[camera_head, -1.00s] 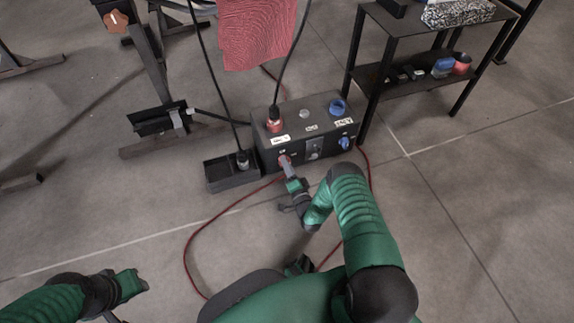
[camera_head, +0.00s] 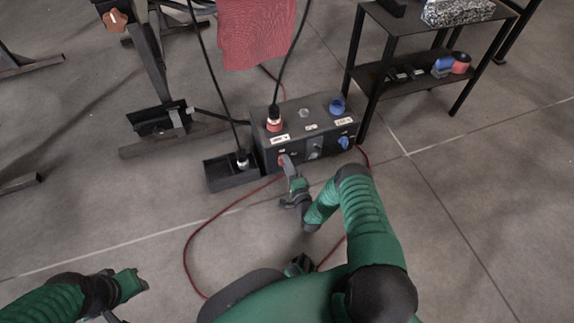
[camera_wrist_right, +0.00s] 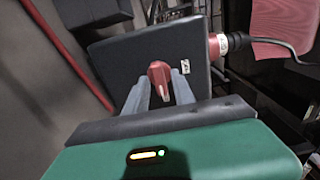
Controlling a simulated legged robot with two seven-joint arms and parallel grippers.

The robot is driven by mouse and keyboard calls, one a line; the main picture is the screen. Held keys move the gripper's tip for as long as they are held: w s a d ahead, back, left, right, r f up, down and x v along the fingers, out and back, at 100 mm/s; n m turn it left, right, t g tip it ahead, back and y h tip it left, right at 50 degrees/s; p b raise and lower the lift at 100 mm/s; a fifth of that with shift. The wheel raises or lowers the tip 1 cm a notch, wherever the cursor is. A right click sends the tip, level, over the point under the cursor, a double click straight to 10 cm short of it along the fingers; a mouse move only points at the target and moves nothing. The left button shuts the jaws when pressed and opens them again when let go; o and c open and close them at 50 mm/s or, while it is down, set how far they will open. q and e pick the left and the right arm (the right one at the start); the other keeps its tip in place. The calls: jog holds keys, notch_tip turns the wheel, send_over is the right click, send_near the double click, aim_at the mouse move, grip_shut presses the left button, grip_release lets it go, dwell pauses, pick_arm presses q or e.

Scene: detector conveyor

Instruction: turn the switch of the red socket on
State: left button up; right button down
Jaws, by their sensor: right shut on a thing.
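The dark socket box (camera_head: 319,106) stands on the floor ahead of me. A plug sits in the red socket (camera_head: 274,124) on its top, and the socket also shows in the right wrist view (camera_wrist_right: 217,48). The red switch (camera_wrist_right: 160,80) is on the box's front face below it. My right gripper (camera_head: 290,167) is at that front face, shut on the red switch, with a grey finger on each side of it in the right wrist view. My left gripper (camera_head: 135,282) is low at the left, away from the box; its finger opening is unclear.
A blue socket (camera_head: 338,106) and a blue switch (camera_head: 344,142) are on the box's right part. A black bin (camera_head: 232,174) with a black plug stands against its left side. A red cable (camera_head: 222,214) loops over the floor. A black shelf (camera_head: 398,80) stands at the right.

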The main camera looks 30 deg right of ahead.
jog(key=shift+s+d+f, duration=0.1)
jog(key=shift+s+f, duration=0.05)
jog(key=shift+f, duration=0.05)
jog(key=c, duration=1.4)
grip_release()
